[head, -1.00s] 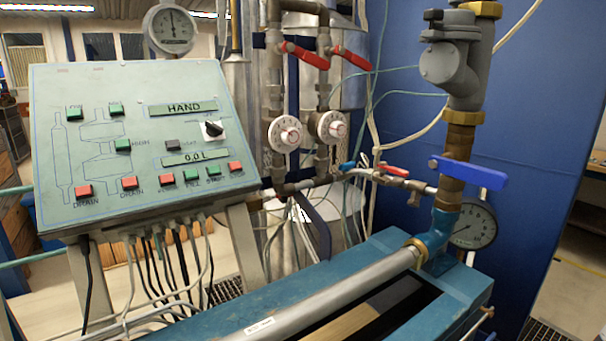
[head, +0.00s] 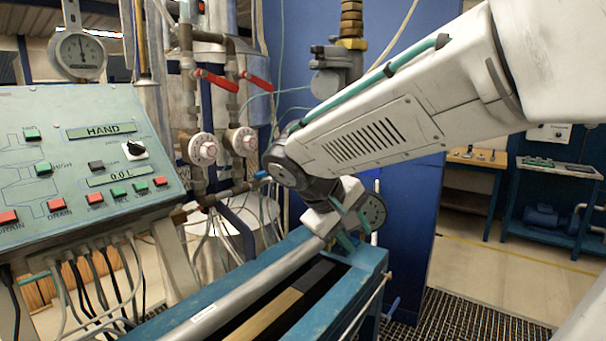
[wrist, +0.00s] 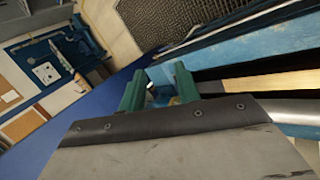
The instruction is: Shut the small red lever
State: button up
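The small red lever is not visible in either current view. In the head view my arm covers the pipe junction where it sat. My gripper (head: 355,231) is just above the far end of the teal bench, in front of the pipe column. Its green fingers stand apart in the wrist view (wrist: 157,78), with a small blue and brass-coloured part showing between or beyond them. I cannot tell whether the fingers touch it. Two larger red levers, a left one (head: 215,80) and a right one (head: 256,80), sit higher on the vertical pipes.
A control panel (head: 85,150) with buttons stands at the left, a round gauge (head: 80,54) above it. The teal bench (head: 365,262) carries a long silver pipe (head: 240,295). A blue wall (head: 410,220) stands behind my arm. Floor at the right is open.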

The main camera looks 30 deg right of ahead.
jog(key=w+d+r+n+t+h, duration=0.1)
jog(key=w+d+t+h, duration=0.15)
jog(key=w, duration=0.75)
jog(key=w+d+n+t+h, duration=0.15)
jog(key=w+h, duration=0.25)
jog(key=w, duration=0.7)
jog(key=w+d+r+n+t+h, duration=0.1)
jog(key=w+n+t+h, duration=0.15)
jog(key=w, duration=0.75)
jog(key=x, duration=0.7)
jog(key=shift+d+m+h, duration=0.3)
jog(key=shift+d+m, duration=0.05)
jog(key=shift+m, duration=0.05)
jog(key=shift+w, duration=0.1)
grip_shut()
